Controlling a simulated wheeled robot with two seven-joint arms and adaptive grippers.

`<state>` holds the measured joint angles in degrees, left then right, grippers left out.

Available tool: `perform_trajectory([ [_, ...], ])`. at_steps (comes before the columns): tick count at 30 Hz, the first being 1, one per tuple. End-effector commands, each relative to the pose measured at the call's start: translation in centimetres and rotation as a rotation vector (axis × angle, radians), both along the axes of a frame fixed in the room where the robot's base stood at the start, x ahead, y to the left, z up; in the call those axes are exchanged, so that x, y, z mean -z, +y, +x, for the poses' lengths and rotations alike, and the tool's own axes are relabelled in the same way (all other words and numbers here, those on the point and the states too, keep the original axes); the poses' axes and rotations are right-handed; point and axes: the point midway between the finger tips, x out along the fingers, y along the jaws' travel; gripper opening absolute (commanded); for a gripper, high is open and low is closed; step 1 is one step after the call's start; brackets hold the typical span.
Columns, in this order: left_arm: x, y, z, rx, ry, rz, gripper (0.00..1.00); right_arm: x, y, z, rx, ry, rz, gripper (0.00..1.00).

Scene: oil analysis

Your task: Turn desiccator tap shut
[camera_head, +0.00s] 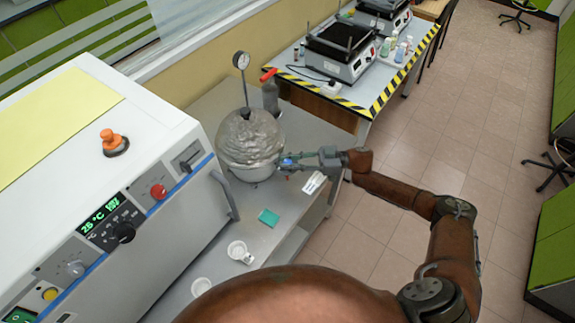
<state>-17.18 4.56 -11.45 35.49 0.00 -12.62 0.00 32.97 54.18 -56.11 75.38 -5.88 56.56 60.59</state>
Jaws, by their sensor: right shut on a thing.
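The desiccator (249,140) is a round, glossy grey vessel with a dark knob on its lid, standing on the grey table. My right gripper (287,161) reaches in from the right and is shut at the right side of the desiccator, on a small blue part that I take to be the tap. The fingers mostly hide the tap, so its turn angle cannot be told. My left gripper is not in view.
A white oven (172,235) with a control panel stands left of the desiccator. A pressure gauge (241,60) and a grey bottle (270,95) stand behind it. A striped-edge table (375,95) is behind.

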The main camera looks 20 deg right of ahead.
Motion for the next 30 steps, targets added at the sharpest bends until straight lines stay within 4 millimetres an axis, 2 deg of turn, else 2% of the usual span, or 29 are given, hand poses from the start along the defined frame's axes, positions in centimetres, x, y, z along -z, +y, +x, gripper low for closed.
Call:
perform_trajectory([
  [4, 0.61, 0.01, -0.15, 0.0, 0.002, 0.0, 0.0, 0.14, 0.02, 0.04, -0.023, 0.001, -0.001, 0.0],
  [17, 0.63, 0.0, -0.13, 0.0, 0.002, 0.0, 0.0, -0.02, 0.07, 0.01, -0.031, 0.001, 0.0, 0.0],
  [18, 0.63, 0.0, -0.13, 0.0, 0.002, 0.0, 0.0, -0.02, 0.07, 0.01, -0.03, 0.001, 0.0, 0.23],
  [25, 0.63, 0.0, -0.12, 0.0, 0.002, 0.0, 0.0, -0.02, 0.06, 0.0, -0.03, 0.0, 0.0, 0.38],
  [30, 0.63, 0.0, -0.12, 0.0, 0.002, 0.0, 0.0, -0.02, 0.06, 0.01, -0.03, 0.0, 0.0, 0.38],
])
